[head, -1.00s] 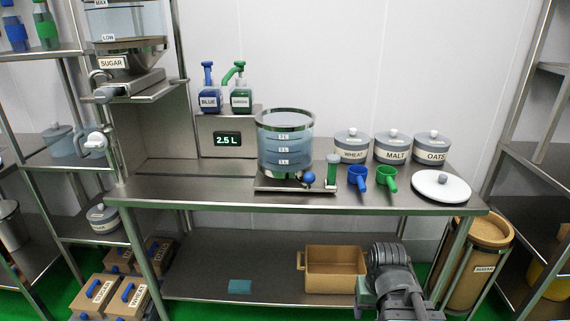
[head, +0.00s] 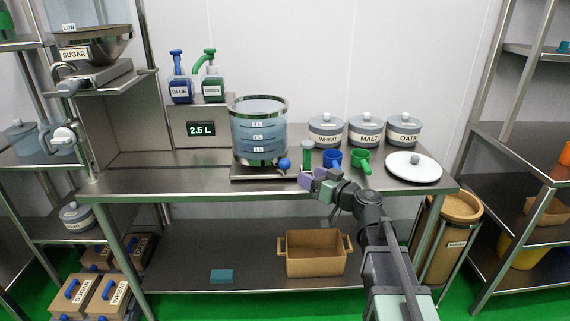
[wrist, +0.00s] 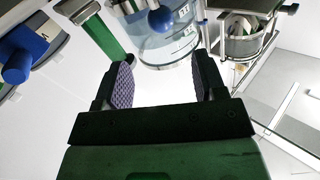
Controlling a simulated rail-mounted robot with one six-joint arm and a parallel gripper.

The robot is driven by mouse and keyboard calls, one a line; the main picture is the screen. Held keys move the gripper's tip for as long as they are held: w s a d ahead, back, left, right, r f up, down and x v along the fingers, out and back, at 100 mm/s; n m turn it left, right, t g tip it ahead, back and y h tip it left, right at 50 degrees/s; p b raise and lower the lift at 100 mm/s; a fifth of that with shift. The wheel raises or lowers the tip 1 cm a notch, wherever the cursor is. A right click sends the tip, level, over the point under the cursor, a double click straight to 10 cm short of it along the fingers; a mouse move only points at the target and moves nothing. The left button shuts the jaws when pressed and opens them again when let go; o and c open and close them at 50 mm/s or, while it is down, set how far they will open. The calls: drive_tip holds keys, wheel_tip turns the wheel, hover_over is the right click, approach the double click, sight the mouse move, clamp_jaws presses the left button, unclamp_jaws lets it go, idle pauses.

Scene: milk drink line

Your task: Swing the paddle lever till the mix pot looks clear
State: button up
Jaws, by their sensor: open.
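The mix pot (head: 258,132) is a see-through, blue-tinted vessel with a metal rim and level marks, standing on a metal base on the counter. A lever with a blue ball knob (head: 284,164) sticks out at its lower right front; I take this as the paddle lever. The knob also shows in the wrist view (wrist: 160,20), beyond the fingertips and roughly between them. My gripper (head: 318,180) is open and empty, with purple pads, near the counter's front edge, right of the knob and apart from it. I cannot tell how cloudy the pot's contents are.
A green upright cylinder (head: 307,156) stands close right of the knob. Beside it are a blue scoop (head: 332,158) and a green scoop (head: 361,160). Lidded jars stand behind, and a white lid (head: 413,167) lies right.

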sight(289, 165)
drive_tip(key=x, duration=1)
drive_tip(key=shift+w+a, duration=0.25)
drive_tip(key=shift+a, duration=0.05)
clamp_jaws()
drive_tip(key=shift+s, duration=0.1)
